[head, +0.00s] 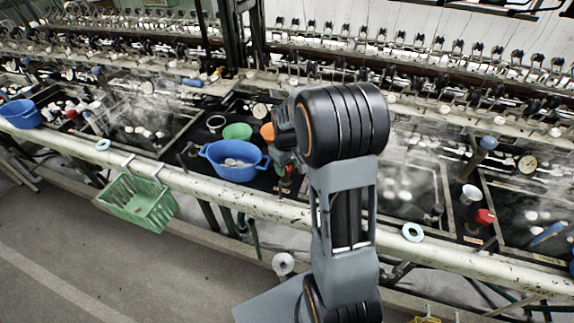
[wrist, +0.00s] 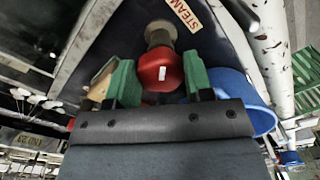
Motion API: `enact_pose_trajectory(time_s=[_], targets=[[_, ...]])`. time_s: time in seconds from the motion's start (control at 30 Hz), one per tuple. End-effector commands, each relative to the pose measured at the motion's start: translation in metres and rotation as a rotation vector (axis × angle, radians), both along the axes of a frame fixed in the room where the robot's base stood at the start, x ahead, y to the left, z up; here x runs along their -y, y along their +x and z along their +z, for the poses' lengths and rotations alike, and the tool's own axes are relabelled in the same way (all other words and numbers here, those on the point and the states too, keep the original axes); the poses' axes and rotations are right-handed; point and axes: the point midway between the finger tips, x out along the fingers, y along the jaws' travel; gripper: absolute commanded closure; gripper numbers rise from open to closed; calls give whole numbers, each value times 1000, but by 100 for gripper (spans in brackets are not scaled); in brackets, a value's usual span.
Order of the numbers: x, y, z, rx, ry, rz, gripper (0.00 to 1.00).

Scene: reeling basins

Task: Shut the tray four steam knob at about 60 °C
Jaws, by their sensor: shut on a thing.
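The red steam knob (wrist: 160,70) with a white mark on its face sits between the two green fingertips of my gripper (wrist: 160,80) in the wrist view. The gripper is shut on it. A STEAM label (wrist: 183,12) lies just beyond the knob's metal stem. In the head view my arm hides most of the gripper and the knob. A round dial (head: 260,111) stands at the back of the dark panel; its reading is too small to make out.
A blue basin (head: 234,170) with pale cocoons stands left of my gripper, with a green bowl (head: 237,132) behind it. A green basket (head: 138,200) hangs on the front rail. Another red knob (head: 485,216) and dial (head: 527,164) are at the right.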

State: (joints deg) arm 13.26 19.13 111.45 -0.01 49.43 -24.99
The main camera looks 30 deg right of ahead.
Motion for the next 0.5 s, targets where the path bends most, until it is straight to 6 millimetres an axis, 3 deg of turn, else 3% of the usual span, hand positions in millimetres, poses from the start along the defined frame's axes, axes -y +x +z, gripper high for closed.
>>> enact_pose_trajectory(time_s=[0.27,0.5], targets=[[0,0,0,0,0,-16,76],[-1,0,0,1,0,-136,76]])
